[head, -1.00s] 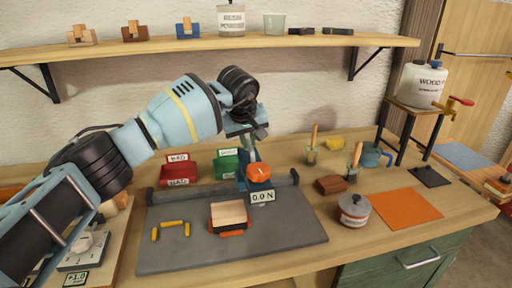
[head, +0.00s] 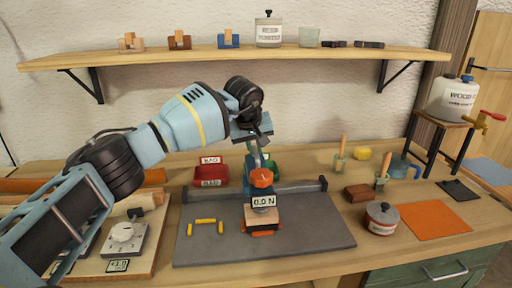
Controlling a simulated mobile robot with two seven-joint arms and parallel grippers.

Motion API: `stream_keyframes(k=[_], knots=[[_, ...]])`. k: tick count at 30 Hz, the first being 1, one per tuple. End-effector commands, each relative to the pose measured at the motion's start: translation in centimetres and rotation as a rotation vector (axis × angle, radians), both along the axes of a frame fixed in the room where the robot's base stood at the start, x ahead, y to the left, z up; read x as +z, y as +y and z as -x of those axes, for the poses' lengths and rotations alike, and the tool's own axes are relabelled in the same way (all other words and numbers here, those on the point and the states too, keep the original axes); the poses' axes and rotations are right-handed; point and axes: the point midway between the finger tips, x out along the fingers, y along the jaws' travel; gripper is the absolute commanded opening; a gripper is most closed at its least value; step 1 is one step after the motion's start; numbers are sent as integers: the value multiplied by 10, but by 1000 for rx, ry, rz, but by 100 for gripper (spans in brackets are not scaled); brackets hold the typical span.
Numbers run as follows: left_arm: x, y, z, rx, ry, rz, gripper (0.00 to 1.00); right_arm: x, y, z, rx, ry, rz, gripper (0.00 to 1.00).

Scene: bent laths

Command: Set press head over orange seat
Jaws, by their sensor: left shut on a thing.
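The press head (head: 262,177) has an orange knob and a display (head: 264,202) reading 0.0 N, on a blue upright. In the picture it lines up with a pale wooden block (head: 262,220), and the display overlaps the block's back edge. The orange seat (head: 264,234) shows as orange edges under and beside the block; the rest is hidden. My left gripper (head: 254,137) is shut on the top of the press upright, its fingertips partly hidden. Whether the head is exactly above the seat in depth I cannot tell. My right gripper is not in view.
A dark rail (head: 300,188) runs along the back of the grey mat (head: 310,235). Yellow pieces (head: 205,221) lie on the mat's left. A red bin (head: 210,176) stands behind it. A lidded pot (head: 381,218) and an orange sheet (head: 436,220) lie to the right.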

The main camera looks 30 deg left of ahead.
Motion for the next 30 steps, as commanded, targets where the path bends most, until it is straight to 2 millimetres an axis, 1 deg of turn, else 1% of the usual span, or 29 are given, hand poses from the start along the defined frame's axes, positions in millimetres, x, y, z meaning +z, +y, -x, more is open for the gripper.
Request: stream_keyframes(k=[5,6,10,20,23,30], knots=[[-1,-1,0,-2,1,0,0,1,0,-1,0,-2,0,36],[-1,-1,0,-2,1,0,18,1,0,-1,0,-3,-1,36],[-1,-1,0,-2,1,0,34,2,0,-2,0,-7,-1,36],[3,-1,1,-1,-1,0,34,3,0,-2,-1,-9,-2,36],[12,-1,4,-3,-3,0,34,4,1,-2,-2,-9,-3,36],[47,-4,21,-2,-4,0,34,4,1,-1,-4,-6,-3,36]])
